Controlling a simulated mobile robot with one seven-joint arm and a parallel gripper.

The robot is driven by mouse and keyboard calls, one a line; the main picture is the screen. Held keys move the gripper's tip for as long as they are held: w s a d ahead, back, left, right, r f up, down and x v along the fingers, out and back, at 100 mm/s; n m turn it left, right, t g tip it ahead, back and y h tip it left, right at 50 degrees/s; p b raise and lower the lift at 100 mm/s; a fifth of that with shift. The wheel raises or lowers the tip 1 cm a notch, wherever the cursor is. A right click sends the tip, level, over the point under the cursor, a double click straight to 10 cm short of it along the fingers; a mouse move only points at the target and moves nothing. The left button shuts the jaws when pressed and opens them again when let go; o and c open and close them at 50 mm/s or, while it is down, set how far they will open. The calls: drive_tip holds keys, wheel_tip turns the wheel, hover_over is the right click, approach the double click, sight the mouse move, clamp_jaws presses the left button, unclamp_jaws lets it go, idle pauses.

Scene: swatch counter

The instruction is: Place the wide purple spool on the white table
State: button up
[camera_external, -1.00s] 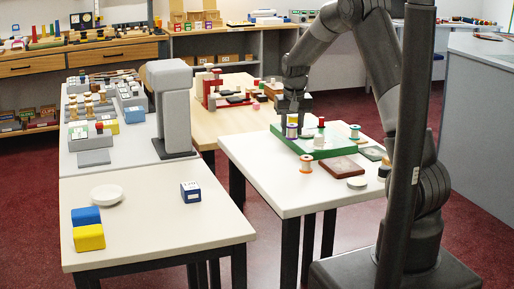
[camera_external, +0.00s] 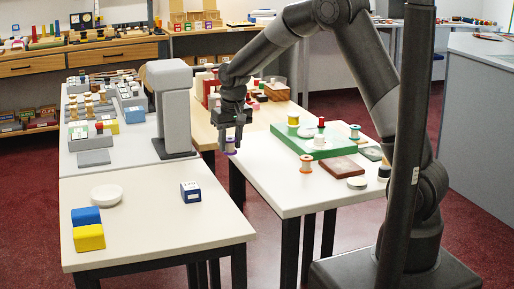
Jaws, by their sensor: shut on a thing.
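My gripper (camera_external: 231,138) is shut on a purple spool (camera_external: 231,147) with pale flanges. The spool is upright below the fingers, its top hidden by them. In the picture it overlaps the far left corner of the right-hand white table (camera_external: 270,187); I cannot tell its height or whether it touches. A second pale table (camera_external: 150,228) stands at front left. It holds a white bowl (camera_external: 106,195), a dark blue box (camera_external: 190,192), a blue block (camera_external: 86,216) and a yellow block (camera_external: 89,237).
The right-hand table bears a green board (camera_external: 319,148) with several spools, including a yellow one (camera_external: 293,118). An orange spool (camera_external: 306,163), a brown tray (camera_external: 336,168) and a round tin (camera_external: 357,183) are near it. A grey column-shaped device (camera_external: 172,108) stands left of my gripper.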

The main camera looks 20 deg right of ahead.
drive_tip(key=s+a+n, duration=0.2)
drive_tip(key=s+a, duration=0.3)
drive_tip(key=a, duration=0.5)
hover_over(166, 209)
drive_tip(key=f, duration=0.6)
drive_tip(key=shift+s+d+f, duration=0.25)
drive_tip(key=shift+f, duration=0.1)
drive_tip(key=shift+a+f, duration=0.15)
drive_tip(key=shift+f, duration=1.95)
drive_tip(key=shift+f, duration=0.1)
drive_tip(key=o, duration=1)
drive_tip(key=shift+c, duration=0.2)
wheel_tip(166, 209, up, 12)
drive_tip(key=s, duration=0.1)
drive_tip(key=shift+s+d, duration=0.35)
